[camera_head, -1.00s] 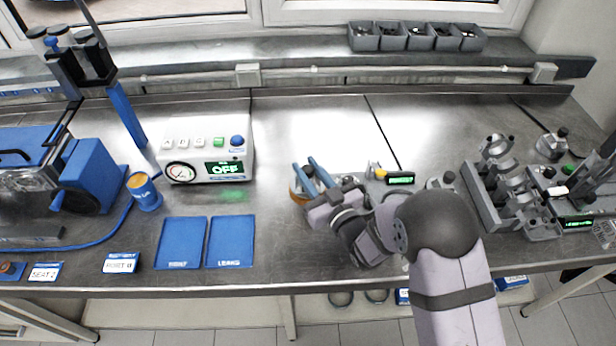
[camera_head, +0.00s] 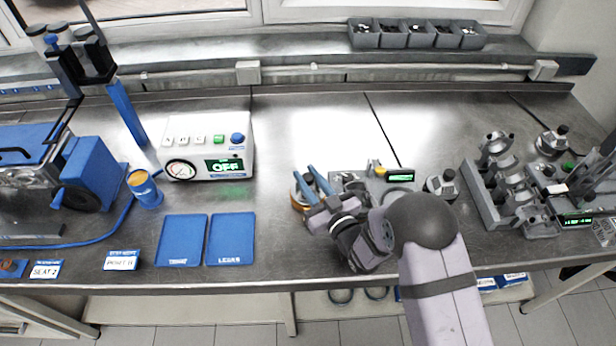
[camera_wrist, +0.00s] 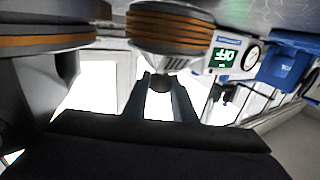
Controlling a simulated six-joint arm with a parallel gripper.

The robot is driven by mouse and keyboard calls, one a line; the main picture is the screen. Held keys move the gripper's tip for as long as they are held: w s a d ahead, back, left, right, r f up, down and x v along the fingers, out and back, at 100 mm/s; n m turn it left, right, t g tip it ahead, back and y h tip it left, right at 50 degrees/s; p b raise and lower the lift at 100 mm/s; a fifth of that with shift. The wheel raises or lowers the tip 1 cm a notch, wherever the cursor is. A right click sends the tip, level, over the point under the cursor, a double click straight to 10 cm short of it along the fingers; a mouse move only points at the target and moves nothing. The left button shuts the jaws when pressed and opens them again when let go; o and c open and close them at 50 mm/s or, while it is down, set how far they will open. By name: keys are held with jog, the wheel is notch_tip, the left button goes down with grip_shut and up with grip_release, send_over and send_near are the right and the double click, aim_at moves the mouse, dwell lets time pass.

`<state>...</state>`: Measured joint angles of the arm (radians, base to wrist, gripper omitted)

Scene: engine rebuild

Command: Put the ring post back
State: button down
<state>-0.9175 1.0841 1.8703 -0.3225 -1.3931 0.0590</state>
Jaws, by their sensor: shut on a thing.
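The ring post, a round grey body with copper-orange rings and a dark knob, shows large at the top centre of the wrist view (camera_wrist: 170,28). In the head view its orange-ringed edge (camera_head: 298,203) shows beside my gripper (camera_head: 304,169). My gripper (camera_wrist: 165,92) is shut on the dark knob in the wrist view, with one finger on each side. My wrist hides part of the post in the head view, and I cannot tell whether its base touches the bench.
A second orange-ringed part (camera_wrist: 55,42) is close at the left of the wrist view. A grey fixture with a green display (camera_head: 400,177) stands just right of my gripper. The white test box (camera_head: 207,150) and blue trays (camera_head: 231,240) are left, with bare bench between.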

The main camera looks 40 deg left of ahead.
jog(key=shift+d+f, duration=0.1)
jog(key=shift+f, duration=0.1)
jog(key=c, duration=1.6)
grip_release()
jog(key=shift+s+f, duration=0.1)
jog(key=shift+f, duration=0.05)
jog(key=shift+c, duration=0.2)
jog(key=shift+o, duration=0.9)
jog(key=shift+f, duration=0.1)
jog(key=shift+d, duration=0.1)
jog(key=shift+r+p, duration=0.75)
jog(key=shift+r, duration=0.05)
jog(key=b+v, duration=0.4)
jog(key=v, duration=0.7)
jog(key=shift+d+b, duration=0.3)
jog(key=shift+b, duration=0.05)
